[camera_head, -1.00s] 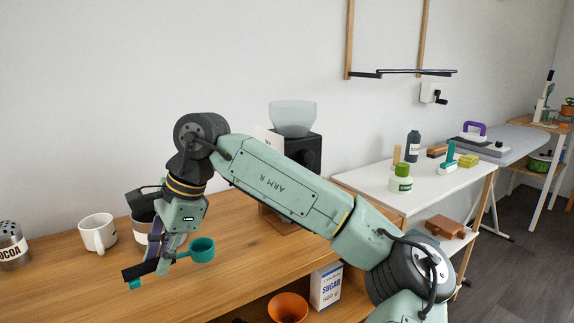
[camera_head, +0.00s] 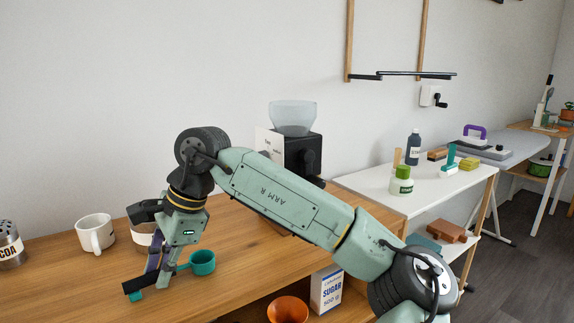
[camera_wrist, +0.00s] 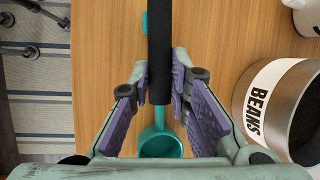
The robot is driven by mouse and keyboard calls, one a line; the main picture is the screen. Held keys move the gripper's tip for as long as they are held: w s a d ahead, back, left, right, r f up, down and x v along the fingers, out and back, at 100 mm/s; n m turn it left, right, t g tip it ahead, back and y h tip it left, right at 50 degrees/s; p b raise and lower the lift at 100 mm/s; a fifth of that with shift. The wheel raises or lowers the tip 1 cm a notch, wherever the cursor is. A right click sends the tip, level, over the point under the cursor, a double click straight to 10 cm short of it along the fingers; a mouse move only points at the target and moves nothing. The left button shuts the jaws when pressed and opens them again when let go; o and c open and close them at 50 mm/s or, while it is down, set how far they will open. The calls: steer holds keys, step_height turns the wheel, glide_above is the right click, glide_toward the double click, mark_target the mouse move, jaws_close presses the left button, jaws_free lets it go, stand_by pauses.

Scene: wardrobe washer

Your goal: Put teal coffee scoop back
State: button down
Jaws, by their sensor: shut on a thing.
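The teal coffee scoop (camera_head: 203,262) is in my gripper (camera_head: 150,284), low over the wooden counter in the head view. Its round cup points right and its dark handle runs to the left. In the wrist view my gripper (camera_wrist: 160,85) is shut on the black handle (camera_wrist: 160,50), with a purple-padded finger on each side. The teal cup (camera_wrist: 160,142) opens upward below the fingers, and a teal tip shows at the far end. I cannot tell whether the scoop touches the counter.
A BEANS canister (camera_wrist: 285,105) stands close to the right of my gripper in the wrist view. A white mug (camera_head: 95,233) and a cocoa shaker (camera_head: 9,245) stand on the counter (camera_head: 80,285). A coffee grinder (camera_head: 290,150) is behind my arm. An orange bowl (camera_head: 288,308) and sugar box (camera_head: 326,288) are below.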

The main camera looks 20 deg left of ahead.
steer(key=shift+f, duration=0.4)
steer(key=c, duration=1.4)
jaws_free()
steer(key=shift+r, duration=0.1)
steer(key=o, duration=0.3)
step_height(320, 180, up, 10)
steer(key=p, duration=0.7)
